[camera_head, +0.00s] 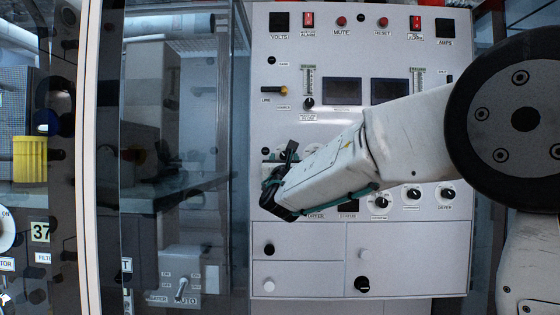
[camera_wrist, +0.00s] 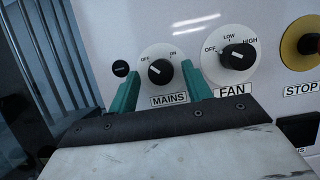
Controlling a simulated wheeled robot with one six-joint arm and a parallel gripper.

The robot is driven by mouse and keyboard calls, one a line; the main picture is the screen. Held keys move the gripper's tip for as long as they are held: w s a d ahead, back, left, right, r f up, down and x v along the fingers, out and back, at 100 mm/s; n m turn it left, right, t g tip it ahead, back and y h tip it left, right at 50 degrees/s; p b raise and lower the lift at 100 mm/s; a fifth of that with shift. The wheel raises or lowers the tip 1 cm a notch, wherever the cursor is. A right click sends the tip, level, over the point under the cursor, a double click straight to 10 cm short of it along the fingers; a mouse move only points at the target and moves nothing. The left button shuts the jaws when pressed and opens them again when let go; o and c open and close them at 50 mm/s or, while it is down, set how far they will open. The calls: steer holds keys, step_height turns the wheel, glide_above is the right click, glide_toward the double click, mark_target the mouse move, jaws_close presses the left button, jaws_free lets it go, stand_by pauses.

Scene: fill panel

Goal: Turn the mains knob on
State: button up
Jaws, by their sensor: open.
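The mains knob (camera_wrist: 160,72) is a black knob on a white round dial above the MAINS label (camera_wrist: 169,99) in the wrist view. OFF is printed at the dial's upper left and ON at its upper right. The knob's white mark points up and left, toward OFF. My gripper (camera_wrist: 164,80) is open, its two teal fingers spread to either side of the knob. I cannot tell whether either finger touches it.
The fan knob (camera_wrist: 238,56) is close to the right finger. A small black knob (camera_wrist: 121,68) is close to the left finger. A red and yellow stop button (camera_wrist: 309,43) is farther right. Drawers (camera_head: 298,277) fill the panel's lower part.

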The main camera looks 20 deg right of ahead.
steer(key=c, duration=1)
steer(key=shift+o, duration=0.2)
steer(key=shift+m, duration=0.4)
steer(key=m+h, duration=0.1)
steer(key=m+g+h, duration=0.1)
steer(key=m, duration=0.3)
steer(key=shift+a+r+h, duration=0.15)
steer(key=shift+a+h, duration=0.15)
steer(key=shift+h, duration=0.1)
steer(key=m+g+h, duration=0.1)
steer(key=m, duration=0.2)
steer(key=m+g+h, duration=0.1)
steer(key=m, duration=0.2)
steer(key=shift+w+a+r+m+g, duration=0.1)
steer(key=shift+a+r+m+g, duration=0.05)
steer(key=shift+m+g, duration=0.2)
steer(key=m+g, duration=0.1)
steer(key=m, duration=0.1)
steer(key=m+g, duration=0.1)
steer(key=m, duration=0.2)
steer(key=shift+a+r, duration=0.15)
steer(key=shift+r, duration=0.05)
steer(key=m, duration=0.1)
steer(key=m+g, duration=0.1)
steer(key=m, duration=0.2)
steer(key=shift+r+m+g, duration=0.3)
steer(key=shift+m+g, duration=0.05)
